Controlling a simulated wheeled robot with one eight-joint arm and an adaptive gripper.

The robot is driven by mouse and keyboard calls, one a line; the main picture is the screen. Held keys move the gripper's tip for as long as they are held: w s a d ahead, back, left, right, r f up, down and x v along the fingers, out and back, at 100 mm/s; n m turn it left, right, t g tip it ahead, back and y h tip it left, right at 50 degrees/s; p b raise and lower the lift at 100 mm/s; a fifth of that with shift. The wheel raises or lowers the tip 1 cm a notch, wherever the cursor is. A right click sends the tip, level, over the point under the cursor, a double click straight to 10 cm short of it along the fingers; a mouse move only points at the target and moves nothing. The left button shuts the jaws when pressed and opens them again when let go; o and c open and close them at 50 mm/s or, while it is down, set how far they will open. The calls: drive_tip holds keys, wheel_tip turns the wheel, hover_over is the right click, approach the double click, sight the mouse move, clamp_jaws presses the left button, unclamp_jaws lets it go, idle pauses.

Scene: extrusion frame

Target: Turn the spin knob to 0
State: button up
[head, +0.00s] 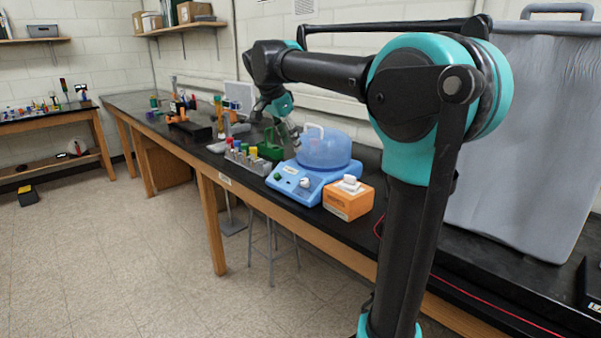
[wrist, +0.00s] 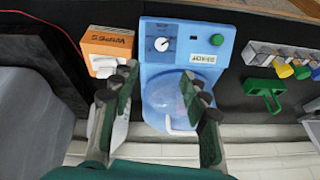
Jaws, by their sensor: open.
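A blue bench device (head: 296,185) stands on the black bench, and its front panel also shows in the wrist view (wrist: 187,43). A round white knob (wrist: 161,44) with a dark dial around it sits on the panel; it shows small in the head view (head: 304,183). A green button (wrist: 217,40) is beside it. The dial numbers are too small to read. A translucent blue domed lid (head: 328,150) with a white handle covers the device top. My gripper (wrist: 158,80) is open and empty, over the lid side of the device, apart from the knob.
An orange wipes box (head: 347,199) stands close beside the device, with white tissue sticking out. A rack with coloured caps (head: 246,160) and a green holder (head: 271,149) are on the other side. A large grey covered bin (head: 530,130) stands at the right.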

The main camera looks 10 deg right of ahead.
sight(304, 180)
drive_tip(key=x, duration=1.7)
drive_tip(key=shift+w, duration=0.2)
drive_tip(key=shift+c, duration=0.2)
clamp_jaws()
